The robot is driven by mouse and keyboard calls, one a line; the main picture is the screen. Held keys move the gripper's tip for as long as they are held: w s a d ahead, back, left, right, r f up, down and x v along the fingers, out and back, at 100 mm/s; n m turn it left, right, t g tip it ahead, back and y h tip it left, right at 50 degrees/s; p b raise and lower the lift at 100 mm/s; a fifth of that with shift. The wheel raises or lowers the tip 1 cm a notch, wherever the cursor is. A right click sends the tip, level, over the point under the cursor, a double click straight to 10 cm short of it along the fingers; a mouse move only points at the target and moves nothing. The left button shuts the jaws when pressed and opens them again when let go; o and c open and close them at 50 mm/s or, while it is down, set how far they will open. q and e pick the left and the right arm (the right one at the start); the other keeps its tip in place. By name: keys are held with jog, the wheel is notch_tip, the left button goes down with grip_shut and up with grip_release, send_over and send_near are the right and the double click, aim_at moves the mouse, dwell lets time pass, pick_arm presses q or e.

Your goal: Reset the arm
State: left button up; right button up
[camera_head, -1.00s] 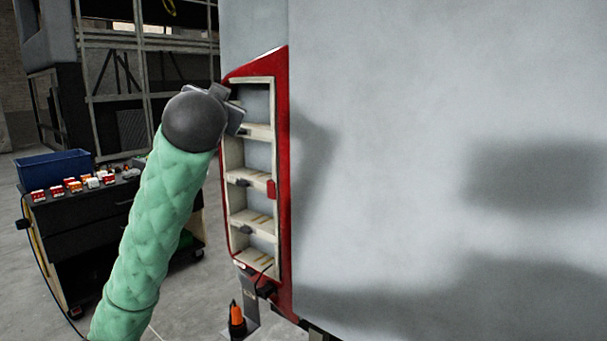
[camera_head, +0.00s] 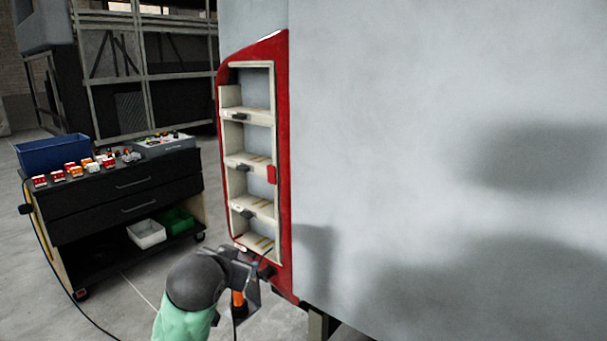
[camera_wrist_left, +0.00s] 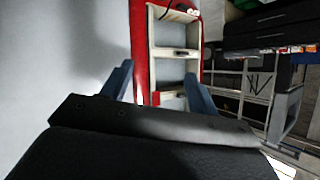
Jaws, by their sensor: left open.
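My left gripper (camera_head: 250,272) is low in the head view, near the bottom of the red-framed housing (camera_head: 283,120), at the end of my green-sleeved arm. It holds nothing that I can see. In the left wrist view its two fingers (camera_wrist_left: 158,88) stand wide apart, with the housing (camera_wrist_left: 139,50) showing beyond and between them. My right gripper is not in view.
A large pale panel (camera_head: 430,120) fills the right side, joining the housing. A black tool cart (camera_head: 125,185) stands at left with a blue bin (camera_head: 52,152), several small red and orange lamps (camera_head: 75,170) and a grey box (camera_head: 163,145) on top.

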pick_arm(q)
jog(key=s+f+g, duration=0.2)
jog(key=s+f, duration=0.3)
jog(key=f, duration=0.3)
jog(key=s+f+n+g+p, duration=0.1)
jog(key=s+f+g, duration=0.1)
jog(key=s+f, duration=0.45)
jog(key=s+f+g, duration=0.2)
jog(key=s+f, duration=0.2)
jog(key=f, duration=0.6)
jog(key=s+f+g, duration=0.2)
jog(key=s+f, duration=0.5)
jog(key=s, duration=0.3)
jog(key=s+f+n+g+p, duration=0.1)
jog(key=s+f+g, duration=0.1)
jog(key=s+f, duration=0.4)
jog(key=s, duration=0.5)
jog(key=shift+d+f, duration=0.4)
